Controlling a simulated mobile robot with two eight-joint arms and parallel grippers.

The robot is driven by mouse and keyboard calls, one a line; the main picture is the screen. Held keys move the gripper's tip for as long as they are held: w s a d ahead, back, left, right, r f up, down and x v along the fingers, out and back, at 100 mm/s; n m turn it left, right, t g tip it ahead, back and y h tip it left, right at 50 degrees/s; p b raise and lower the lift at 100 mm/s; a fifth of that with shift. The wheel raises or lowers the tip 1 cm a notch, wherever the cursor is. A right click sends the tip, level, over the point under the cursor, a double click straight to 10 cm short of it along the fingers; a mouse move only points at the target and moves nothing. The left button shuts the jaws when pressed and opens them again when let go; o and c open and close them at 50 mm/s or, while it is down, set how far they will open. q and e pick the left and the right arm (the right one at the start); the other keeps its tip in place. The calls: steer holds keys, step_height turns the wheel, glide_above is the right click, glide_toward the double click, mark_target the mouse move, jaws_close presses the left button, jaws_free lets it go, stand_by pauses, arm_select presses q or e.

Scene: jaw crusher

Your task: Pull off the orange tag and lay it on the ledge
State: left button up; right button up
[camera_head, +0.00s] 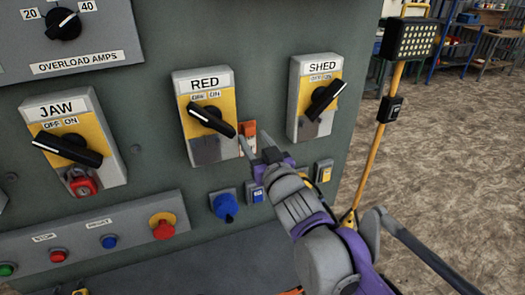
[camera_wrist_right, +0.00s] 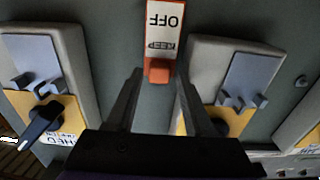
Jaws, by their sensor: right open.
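The orange tag (camera_head: 248,131) is on the grey panel between the RED switch and the SHED switch. In the right wrist view the tag (camera_wrist_right: 159,72) shows a white face reading OFF and an orange end. My right gripper (camera_head: 255,144) is open at the tag. In the right wrist view its two fingers (camera_wrist_right: 160,88) stand either side of the orange end, with gaps; I cannot tell how deep they reach. A dark ledge (camera_head: 215,262) runs below the panel, partly hidden by my right arm. My left gripper is not in view.
The RED switch (camera_head: 208,118) and SHED switch (camera_head: 316,97) flank the gripper closely. A blue knob (camera_head: 225,207) and small buttons sit below. The JAW switch (camera_head: 75,140) carries a red padlock (camera_head: 81,183). A yellow lamp stand (camera_head: 378,140) is at right.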

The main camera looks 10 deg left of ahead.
steer(key=shift+x, duration=0.9)
jaws_close()
steer(key=shift+b+v, duration=0.35)
steer(key=shift+v, duration=2.25)
